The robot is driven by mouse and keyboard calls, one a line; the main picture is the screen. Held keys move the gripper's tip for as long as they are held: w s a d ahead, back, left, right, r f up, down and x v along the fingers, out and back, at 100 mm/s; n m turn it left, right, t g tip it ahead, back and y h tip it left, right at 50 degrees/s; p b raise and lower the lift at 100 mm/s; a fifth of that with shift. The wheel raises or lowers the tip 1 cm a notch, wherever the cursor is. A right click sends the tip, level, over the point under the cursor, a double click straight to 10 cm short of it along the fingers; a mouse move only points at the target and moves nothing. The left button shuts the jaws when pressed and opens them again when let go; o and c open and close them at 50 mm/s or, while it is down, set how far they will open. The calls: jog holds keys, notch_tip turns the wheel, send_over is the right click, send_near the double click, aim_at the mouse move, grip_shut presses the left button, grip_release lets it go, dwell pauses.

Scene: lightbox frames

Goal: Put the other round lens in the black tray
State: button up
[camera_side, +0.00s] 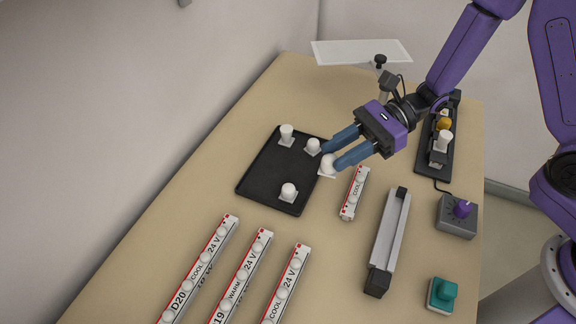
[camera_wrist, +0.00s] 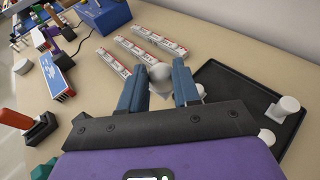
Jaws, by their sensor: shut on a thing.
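My gripper (camera_side: 331,158) is shut on a white round lens (camera_side: 327,169) with a small square base. In the wrist view the lens (camera_wrist: 159,72) sits between the two blue fingertips (camera_wrist: 160,80). In the side view it appears at the right rim of the black tray (camera_side: 262,163); its height above the tray or table is unclear. The tray also shows at the right of the wrist view (camera_wrist: 235,75). It holds a taller white piece (camera_side: 287,133) at the back, a white piece (camera_side: 313,147) beside my fingers, and another white piece (camera_side: 289,190) at the front.
A short labelled light strip (camera_side: 354,194) lies just right of the tray. Several longer strips (camera_side: 240,278) lie in front. A grey bar (camera_side: 389,240), a purple-knobbed box (camera_side: 457,215) and a teal button (camera_side: 442,293) are farther right. The tray's middle is bare.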

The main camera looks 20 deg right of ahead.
jog(key=shift+m+t, duration=0.5)
jog(key=shift+t, duration=0.1)
jog(key=w+a+f, duration=0.2)
jog(key=w+f, duration=0.1)
jog(key=w, duration=0.1)
jog(key=w+a+f, duration=0.2)
jog(key=w+a, duration=0.1)
jog(key=w, duration=0.1)
jog(key=w+a+f, duration=0.3)
jog(key=shift+w+f, duration=0.35)
jog(key=shift+w, duration=0.05)
jog(key=shift+w+a+f, duration=0.35)
jog(key=shift+w+f, duration=0.05)
jog(key=shift+f, duration=1.75)
jog(key=shift+f, duration=0.1)
jog(key=o, duration=1)
